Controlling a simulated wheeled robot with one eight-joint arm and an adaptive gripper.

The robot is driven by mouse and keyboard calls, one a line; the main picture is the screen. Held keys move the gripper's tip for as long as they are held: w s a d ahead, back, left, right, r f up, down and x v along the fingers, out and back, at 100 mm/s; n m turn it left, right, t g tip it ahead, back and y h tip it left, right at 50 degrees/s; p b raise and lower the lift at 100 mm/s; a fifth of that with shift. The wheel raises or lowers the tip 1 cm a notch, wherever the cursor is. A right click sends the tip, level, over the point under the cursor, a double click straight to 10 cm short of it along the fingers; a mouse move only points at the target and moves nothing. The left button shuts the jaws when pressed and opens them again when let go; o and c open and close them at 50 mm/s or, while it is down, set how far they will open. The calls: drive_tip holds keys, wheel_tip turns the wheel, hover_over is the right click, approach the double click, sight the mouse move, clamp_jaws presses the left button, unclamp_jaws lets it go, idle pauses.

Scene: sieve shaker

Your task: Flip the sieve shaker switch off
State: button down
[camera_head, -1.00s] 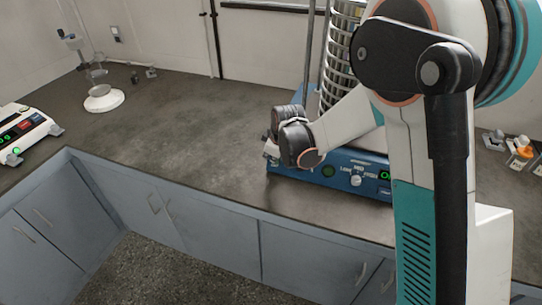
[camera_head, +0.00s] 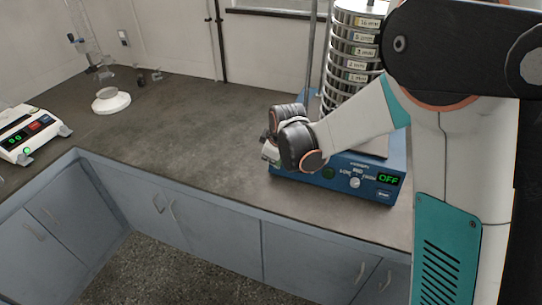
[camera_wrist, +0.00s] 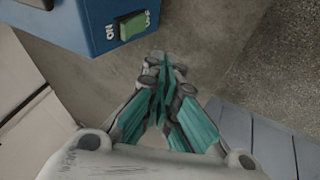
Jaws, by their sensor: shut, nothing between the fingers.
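The sieve shaker has a blue base (camera_head: 312,187) on the counter, with a stack of round metal sieves (camera_head: 355,50) above it. Its front display (camera_head: 388,179) reads OFF in green. In the wrist view the blue housing (camera_wrist: 88,30) is at the upper left. It carries a green rocker switch (camera_wrist: 133,26) labelled ON and LINE. My gripper (camera_wrist: 160,62) is shut and empty, its fingertips just below and right of the switch, seemingly apart from it. In the head view my gripper (camera_head: 268,152) is at the base's left end, and the switch is hidden there.
A balance with a lit display (camera_head: 30,133) stands at the far left. A white-based stand (camera_head: 111,102) is at the back left. The counter (camera_head: 190,125) left of the shaker is clear. Grey cabinets (camera_head: 215,235) lie below its front edge.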

drive_tip(key=s+r+p, duration=0.1)
drive_tip(key=s+r, duration=0.3)
drive_tip(key=r, duration=0.1)
drive_tip(key=shift+d+r+p, duration=0.2)
drive_tip(key=shift+d+p, duration=0.1)
drive_tip(key=shift+d, duration=0.1)
